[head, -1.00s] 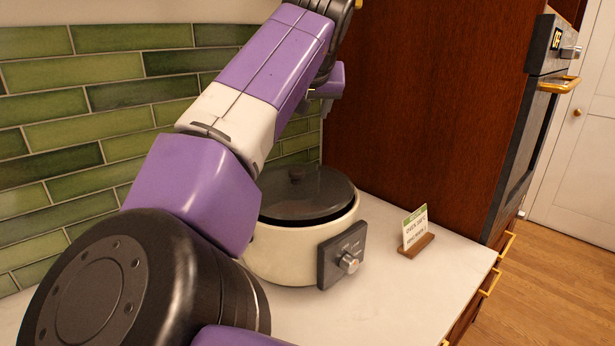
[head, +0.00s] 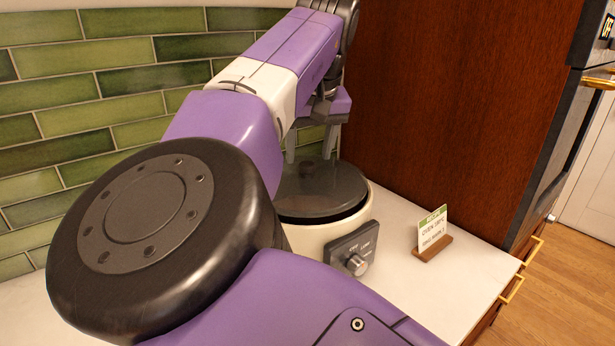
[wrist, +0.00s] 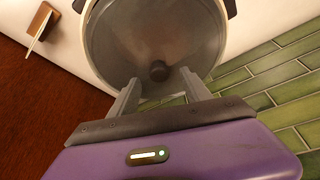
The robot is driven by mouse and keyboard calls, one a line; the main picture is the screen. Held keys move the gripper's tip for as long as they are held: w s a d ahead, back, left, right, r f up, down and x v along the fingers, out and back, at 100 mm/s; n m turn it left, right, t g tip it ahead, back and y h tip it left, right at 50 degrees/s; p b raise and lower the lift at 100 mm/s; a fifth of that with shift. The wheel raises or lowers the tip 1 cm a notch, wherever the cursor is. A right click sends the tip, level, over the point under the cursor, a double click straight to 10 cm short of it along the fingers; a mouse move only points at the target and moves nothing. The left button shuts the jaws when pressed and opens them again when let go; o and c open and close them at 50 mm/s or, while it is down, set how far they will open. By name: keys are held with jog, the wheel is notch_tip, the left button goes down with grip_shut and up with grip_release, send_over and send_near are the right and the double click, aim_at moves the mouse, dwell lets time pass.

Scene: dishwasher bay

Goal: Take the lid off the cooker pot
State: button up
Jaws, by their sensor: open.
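The cooker pot (head: 309,238) is cream with a control knob on its front, and stands on the white counter. Its dark glass lid (head: 335,199) sits on the pot. My gripper (head: 309,156) is above the back of the lid, fingers pointing down. My arm hides the pot's left side.
A small sign on a wooden stand (head: 433,234) is on the counter right of the pot. A tall wooden cabinet side (head: 440,100) rises behind, and a green tiled wall (head: 90,90) is at the left. The counter front (head: 440,300) is clear.

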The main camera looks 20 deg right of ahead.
aim_at(307, 163)
jog(key=shift+w+x, duration=0.25)
jog(key=shift+x, duration=1.55)
jog(key=shift+d+r, duration=0.15)
jog(key=shift+r, duration=0.05)
grip_shut()
